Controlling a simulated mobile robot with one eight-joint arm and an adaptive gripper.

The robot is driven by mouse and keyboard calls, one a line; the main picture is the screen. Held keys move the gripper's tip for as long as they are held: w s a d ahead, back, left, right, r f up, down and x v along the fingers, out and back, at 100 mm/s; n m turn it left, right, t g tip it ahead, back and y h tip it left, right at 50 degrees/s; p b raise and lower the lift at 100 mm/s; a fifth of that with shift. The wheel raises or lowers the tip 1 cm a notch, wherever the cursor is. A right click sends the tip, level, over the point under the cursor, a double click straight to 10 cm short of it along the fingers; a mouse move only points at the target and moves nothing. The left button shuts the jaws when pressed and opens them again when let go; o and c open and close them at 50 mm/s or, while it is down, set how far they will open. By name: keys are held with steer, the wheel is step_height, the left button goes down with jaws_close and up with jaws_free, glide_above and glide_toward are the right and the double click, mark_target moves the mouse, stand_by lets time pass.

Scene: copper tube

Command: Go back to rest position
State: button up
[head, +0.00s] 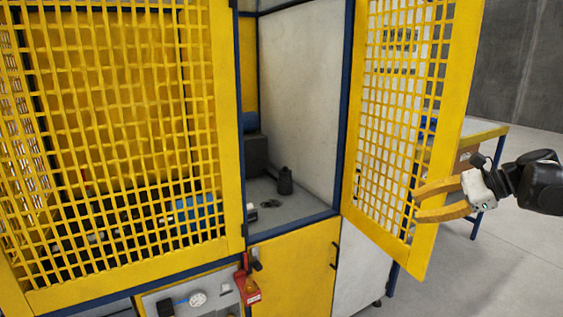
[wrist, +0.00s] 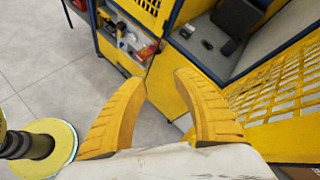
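My gripper (head: 420,202) is at the right of the head view, in front of the open yellow mesh door (head: 392,110). Its two yellow fingers are apart with nothing between them. In the wrist view my gripper (wrist: 158,80) also shows open and empty, with the machine cabinet beyond it and the floor below. No copper tube can be made out in either view.
The cabinet interior (head: 300,205) holds a small dark cylinder (head: 285,181). A closed mesh door (head: 120,140) covers the left. A red padlock (head: 247,288) hangs below. A table (head: 485,133) stands behind the open door.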

steer(key=s+a+f+n+g+h+b, duration=0.1)
steer(key=s+a+f+n+h+b, duration=0.25)
steer(key=a, duration=0.65)
steer(key=s+a+f+n+h+b, duration=0.1)
steer(key=s+a+f+n+h, duration=0.1)
steer(key=s+f+n, duration=0.3)
steer(key=s+a+f+n+t+h+b, duration=0.1)
steer(key=s+a+f+n, duration=0.3)
steer(key=s, duration=0.4)
steer(key=s+a+f+n+h+b, duration=0.1)
steer(key=s+a+f+n+h, duration=0.1)
steer(key=s+a+f+n, duration=0.2)
steer(key=s+f+n, duration=0.2)
steer(key=s+f, duration=0.1)
steer(key=f, duration=0.1)
steer(key=shift+s+f+n+h, duration=0.15)
steer(key=shift+f+n+h, duration=0.05)
steer(key=shift+n+h, duration=0.15)
